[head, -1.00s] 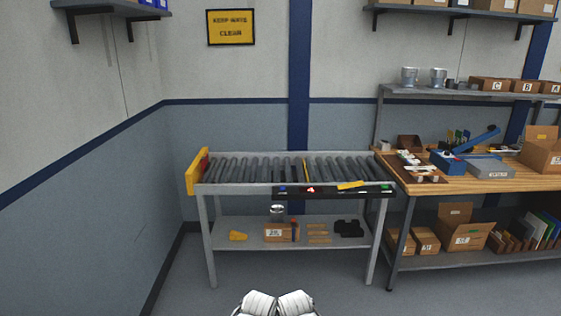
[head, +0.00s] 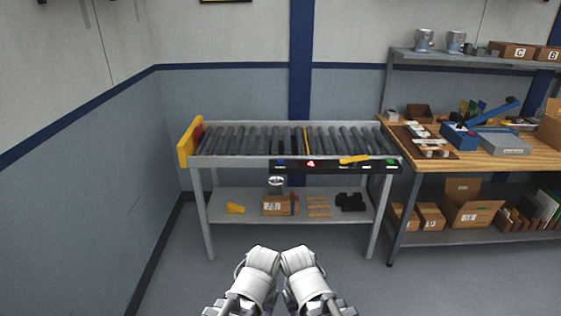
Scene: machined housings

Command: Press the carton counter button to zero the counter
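A black control strip (head: 330,167) runs along the front rail of the roller conveyor (head: 243,159). On it are a small blue spot (head: 280,162), a lit red-and-white mark (head: 311,163) and a green spot (head: 390,162). The labels are too small to read, so I cannot tell which part is the carton counter button. A yellow piece (head: 353,159) lies over the strip's top edge. White parts of my two arms show at the bottom centre, side by side, well short of the conveyor. No gripper fingers show.
A wooden workbench (head: 478,160) with tools and boxes adjoins on the right. A yellow end plate (head: 187,143) stands at the left. Floor in front is clear.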

